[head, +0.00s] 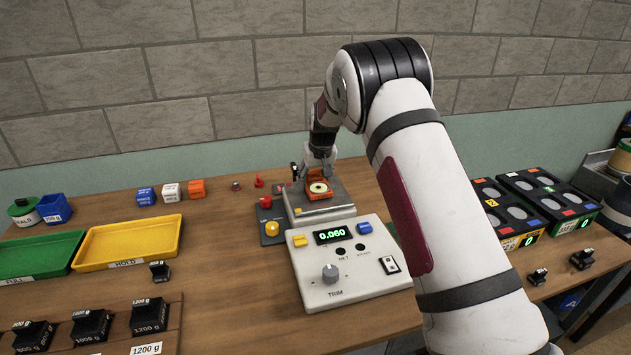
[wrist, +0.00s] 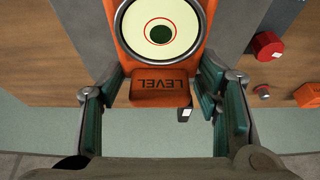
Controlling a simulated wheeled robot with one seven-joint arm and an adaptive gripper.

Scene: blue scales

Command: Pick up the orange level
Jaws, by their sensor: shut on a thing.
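The orange level (head: 317,191) is a small orange block with a round bubble vial. It is at the scale's metal plate (head: 340,204), at the back middle of the table. In the wrist view the orange level (wrist: 160,92) shows its LEVEL label and a dark green bubble inside a red ring. My gripper (head: 319,172) reaches down over it from behind. In the wrist view the fingers of my gripper (wrist: 163,100) are on both sides of the label end, shut on the level. I cannot tell whether its underside touches the plate.
A grey control box (head: 345,272) reading 0.060 stands in front of the plate. A red knob (head: 266,202) is close on the left. Yellow (head: 128,244) and green (head: 38,258) trays, black weights (head: 150,316) and small blocks (head: 171,192) lie left. Black units (head: 535,215) stand right.

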